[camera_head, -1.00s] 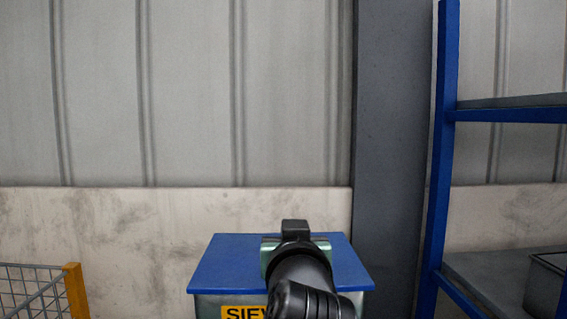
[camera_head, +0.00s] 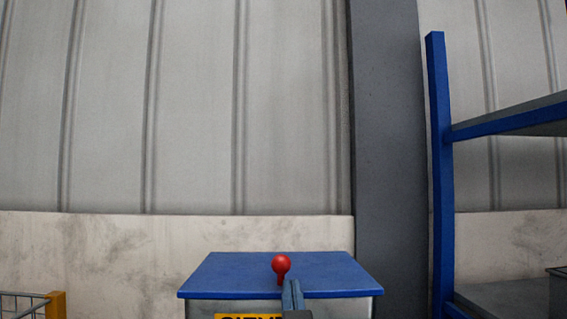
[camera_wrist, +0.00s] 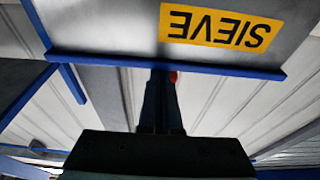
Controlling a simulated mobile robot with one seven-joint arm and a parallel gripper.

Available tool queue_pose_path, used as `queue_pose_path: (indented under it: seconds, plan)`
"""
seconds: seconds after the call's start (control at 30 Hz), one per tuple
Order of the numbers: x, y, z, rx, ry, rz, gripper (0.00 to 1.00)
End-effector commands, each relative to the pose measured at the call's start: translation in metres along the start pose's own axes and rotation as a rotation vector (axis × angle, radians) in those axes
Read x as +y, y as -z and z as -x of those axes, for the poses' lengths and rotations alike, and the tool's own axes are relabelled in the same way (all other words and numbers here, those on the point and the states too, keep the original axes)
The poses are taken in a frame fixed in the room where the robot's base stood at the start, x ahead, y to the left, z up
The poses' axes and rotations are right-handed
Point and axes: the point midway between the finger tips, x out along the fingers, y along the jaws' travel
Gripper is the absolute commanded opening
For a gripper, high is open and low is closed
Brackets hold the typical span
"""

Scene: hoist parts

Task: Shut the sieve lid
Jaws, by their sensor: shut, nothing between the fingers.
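The sieve's blue lid (camera_head: 225,272) lies flat on top of its grey box (camera_head: 202,308) in the head view, with no gap visible. A red ball knob (camera_head: 281,264) on a short stem stands at the lid's front part. My gripper (camera_head: 292,284) is shut and empty, just right of the knob and close to the lid's front edge; I cannot tell if it touches. The wrist view is upside down: the lid's edge (camera_wrist: 230,68) runs past my gripper (camera_wrist: 160,75), and a bit of the red knob (camera_wrist: 173,76) shows beside it. My fingers hide the rest.
A yellow SIEVE label (camera_wrist: 219,27) is on the box front. A blue-framed shelf (camera_head: 441,180) stands to the right, and a wire basket with a yellow post (camera_head: 55,306) is at the lower left. A wall (camera_head: 120,240) and grey column (camera_head: 390,150) are behind.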

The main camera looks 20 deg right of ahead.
Motion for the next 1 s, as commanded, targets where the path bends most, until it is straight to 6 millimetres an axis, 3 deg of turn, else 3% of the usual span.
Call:
queue_pose_path:
  seconds: [0.53, 0.67, 0.9, 1.0]
  plan:
    - [0.0, -0.006, -0.001, -0.021, 0.001, 0.003, 0.0]
    - [-0.001, 0.006, -0.006, -0.018, 0.001, 0.002, 0.0]
    - [-0.004, 0.045, -0.02, -0.005, 0.002, 0.001, 0.0]
    - [-0.004, 0.032, 0.005, -0.004, 0.002, 0.003, 0.0]
